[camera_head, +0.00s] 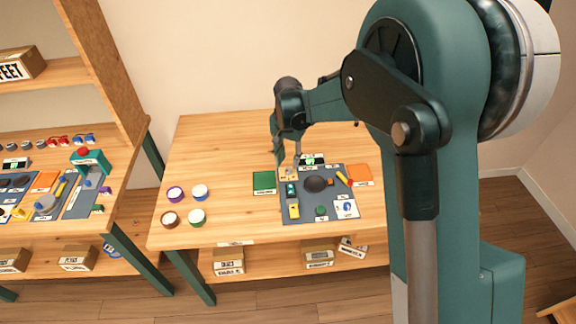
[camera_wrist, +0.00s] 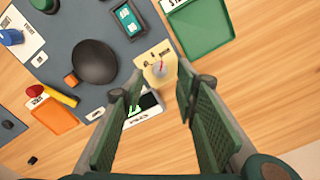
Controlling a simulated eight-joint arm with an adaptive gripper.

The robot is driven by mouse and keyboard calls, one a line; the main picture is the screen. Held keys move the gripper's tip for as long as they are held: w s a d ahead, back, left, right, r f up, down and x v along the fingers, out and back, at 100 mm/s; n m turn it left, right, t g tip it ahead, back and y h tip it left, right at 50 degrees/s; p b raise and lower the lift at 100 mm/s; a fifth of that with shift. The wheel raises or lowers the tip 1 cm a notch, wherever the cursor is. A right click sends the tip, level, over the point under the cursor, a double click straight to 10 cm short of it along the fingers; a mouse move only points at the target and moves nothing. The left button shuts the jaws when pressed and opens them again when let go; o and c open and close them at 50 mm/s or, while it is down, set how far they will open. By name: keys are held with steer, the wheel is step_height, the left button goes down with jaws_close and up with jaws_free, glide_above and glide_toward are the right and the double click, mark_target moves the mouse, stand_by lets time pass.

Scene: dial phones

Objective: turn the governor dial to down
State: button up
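The governor dial (camera_wrist: 160,68) is a small pale round knob with a red pointer mark on a tan plate (camera_wrist: 149,58), at the edge of the grey panel (camera_wrist: 60,30). Small dark marks sit around it, too small to read, and I cannot tell its setting. In the head view the tan plate (camera_head: 287,173) is at the panel's back left, partly hidden by my gripper (camera_head: 288,160). In the wrist view my gripper (camera_wrist: 160,82) is open and empty, its two fingers pointing toward the dial with the knob between their tips in the picture. I see no contact.
A black dome (camera_wrist: 95,62), a dark display box (camera_wrist: 128,20) and a green-lit display (camera_wrist: 143,106) surround the dial. A green tray (camera_wrist: 205,28) and an orange tray (camera_wrist: 45,116) lie beside the panel. Several coloured cups, including a purple one (camera_head: 175,194), stand left; bare wood lies between.

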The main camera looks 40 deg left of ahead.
mark_target(289, 170)
step_height(289, 170, up, 8)
steer(key=shift+f, duration=0.15)
stand_by(0.6)
steer(key=w+d+r+t+y, duration=0.15)
steer(key=d+r, duration=0.45)
steer(key=d, duration=0.7)
steer(key=w+d+r+m, duration=0.15)
steer(key=d+r, duration=0.45)
steer(key=d, duration=0.7)
steer(key=w+d+r+t, duration=0.15)
steer(key=d+r, duration=0.45)
steer(key=d, duration=0.7)
steer(key=s+d+r+t, duration=0.1)
steer(key=s+d, duration=0.3)
steer(key=d, duration=0.6)
steer(key=s+d+r+t, duration=0.1)
steer(key=s+d, duration=0.3)
steer(key=d, duration=0.5)
steer(key=s+d+f+t, duration=0.1)
steer(key=s+d+f, duration=0.1)
steer(key=s+d, duration=0.3)
steer(key=s+d+f+m+t+h, duration=0.1)
steer(key=s+d+f, duration=0.1)
steer(key=s+d, duration=0.3)
steer(key=shift+s+d+f, duration=0.25)
steer(key=shift+s+d, duration=0.15)
steer(key=shift+d, duration=1.4)
